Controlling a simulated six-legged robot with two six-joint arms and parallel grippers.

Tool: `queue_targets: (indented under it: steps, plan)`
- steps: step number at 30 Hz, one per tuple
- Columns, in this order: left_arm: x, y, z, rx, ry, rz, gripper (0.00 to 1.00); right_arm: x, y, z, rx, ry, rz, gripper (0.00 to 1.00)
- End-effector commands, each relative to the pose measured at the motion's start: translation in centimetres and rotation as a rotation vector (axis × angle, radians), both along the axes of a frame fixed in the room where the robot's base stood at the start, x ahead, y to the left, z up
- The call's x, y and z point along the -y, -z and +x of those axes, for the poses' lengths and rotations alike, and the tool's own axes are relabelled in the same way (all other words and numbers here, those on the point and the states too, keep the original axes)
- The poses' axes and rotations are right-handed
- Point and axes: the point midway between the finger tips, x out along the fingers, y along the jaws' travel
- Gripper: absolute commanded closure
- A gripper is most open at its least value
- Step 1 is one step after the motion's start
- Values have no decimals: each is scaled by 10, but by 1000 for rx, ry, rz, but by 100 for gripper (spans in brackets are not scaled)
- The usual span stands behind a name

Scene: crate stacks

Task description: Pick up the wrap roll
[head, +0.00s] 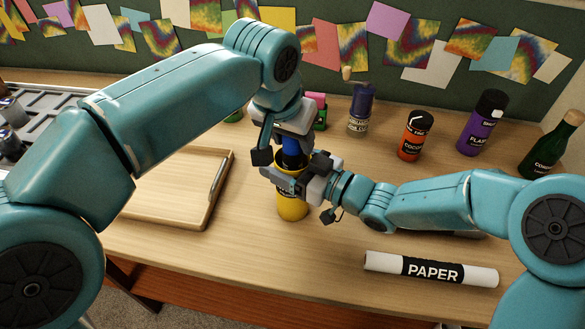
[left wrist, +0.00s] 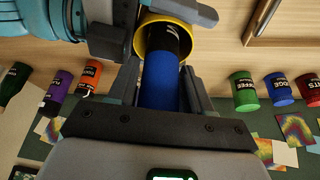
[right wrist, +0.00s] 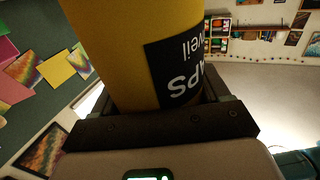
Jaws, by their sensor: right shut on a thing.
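A white roll with a black label reading "PAPER" (head: 432,270) lies on the table at the front right of the head view, apart from both grippers. My right gripper (head: 291,184) is shut on a yellow can (head: 293,208), upright near the table's middle; the can fills the right wrist view (right wrist: 120,55), its label partly hidden. A blue cylinder with a black end (left wrist: 160,85) stands in the can's open mouth. My left gripper (head: 290,138) points down above the can, its fingers apart on either side of the blue cylinder; contact is unclear.
A wooden tray (head: 165,218) is left of the can. Bottles stand behind on the right: orange (head: 413,140), purple (head: 480,125), green (head: 548,150) and dark blue (head: 361,112). The table around the white roll is clear. My right forearm passes above and behind it.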

Motion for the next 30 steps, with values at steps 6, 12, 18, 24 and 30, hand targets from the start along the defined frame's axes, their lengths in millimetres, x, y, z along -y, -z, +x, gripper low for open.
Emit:
queue_targets:
  steps: [6,12,18,24,30]
  plan:
    - [0,-1,0,2,0,-1,100,0,0,0,0,0,0,55]
    - [0,-3,0,3,-1,-2,100,0,0,0,0,0,0,55]
    - [1,-34,1,6,0,-3,100,0,0,0,0,0,0,55]
    - [1,-73,1,5,0,-3,100,0,0,0,0,0,0,55]
    - [1,-94,1,3,0,-1,100,0,0,0,0,0,0,55]
